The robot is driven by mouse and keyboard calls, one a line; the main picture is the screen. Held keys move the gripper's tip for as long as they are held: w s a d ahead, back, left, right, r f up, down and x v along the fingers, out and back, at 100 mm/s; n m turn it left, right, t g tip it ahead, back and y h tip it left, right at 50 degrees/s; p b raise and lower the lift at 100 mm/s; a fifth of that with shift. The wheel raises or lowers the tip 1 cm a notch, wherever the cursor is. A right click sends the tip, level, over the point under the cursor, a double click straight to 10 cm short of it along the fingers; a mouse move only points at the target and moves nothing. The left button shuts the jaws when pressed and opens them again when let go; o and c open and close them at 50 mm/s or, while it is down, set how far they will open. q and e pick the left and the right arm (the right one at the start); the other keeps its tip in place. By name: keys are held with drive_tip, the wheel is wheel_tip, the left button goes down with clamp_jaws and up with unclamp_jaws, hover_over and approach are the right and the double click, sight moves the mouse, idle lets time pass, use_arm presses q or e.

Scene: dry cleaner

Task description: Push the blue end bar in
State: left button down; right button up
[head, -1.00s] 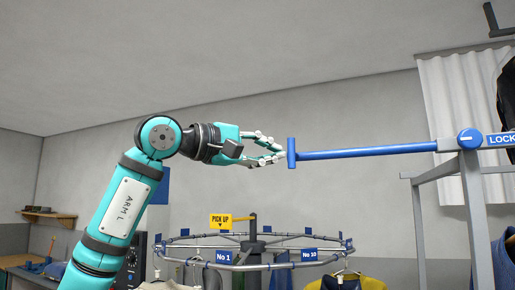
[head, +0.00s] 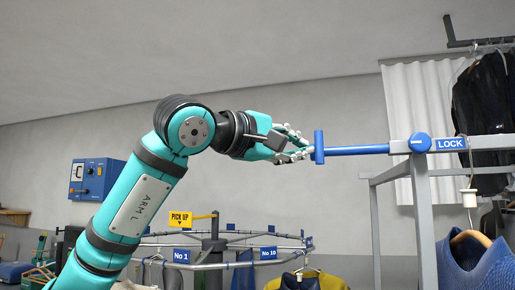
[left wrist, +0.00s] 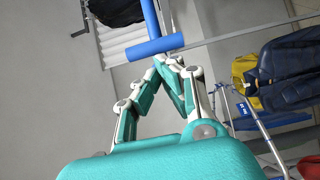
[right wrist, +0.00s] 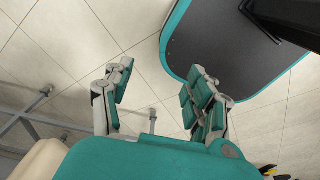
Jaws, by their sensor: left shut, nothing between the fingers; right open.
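The blue end bar (head: 356,150) sticks out to the left from the grey rack frame, with a crosspiece (head: 319,147) at its outer end. It also shows in the left wrist view (left wrist: 156,47), just beyond the fingertips. My left gripper (head: 304,148) is shut and empty, its fingertips at the outer face of the crosspiece; they look to be touching it. My right gripper (right wrist: 160,90) is open and empty above the tiled floor, away from the bar.
The grey rack frame (head: 424,215) stands at right, with a dark blue garment (head: 478,268) on a hanger. A round garment carousel (head: 235,264) with number tags and a PICK UP sign (head: 180,219) stands below my left arm. White curtain (head: 435,95) hangs behind.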

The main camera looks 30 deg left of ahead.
use_arm(q)
drive_tip(key=w+d, duration=0.2)
drive_tip(key=d, duration=0.8)
drive_tip(key=shift+d, duration=0.25)
use_arm(e)
drive_tip(key=shift+w+d+r, duration=0.1)
drive_tip(key=shift+d+r, duration=0.15)
drive_tip(key=shift+r, duration=0.05)
drive_tip(key=shift+d, duration=0.1)
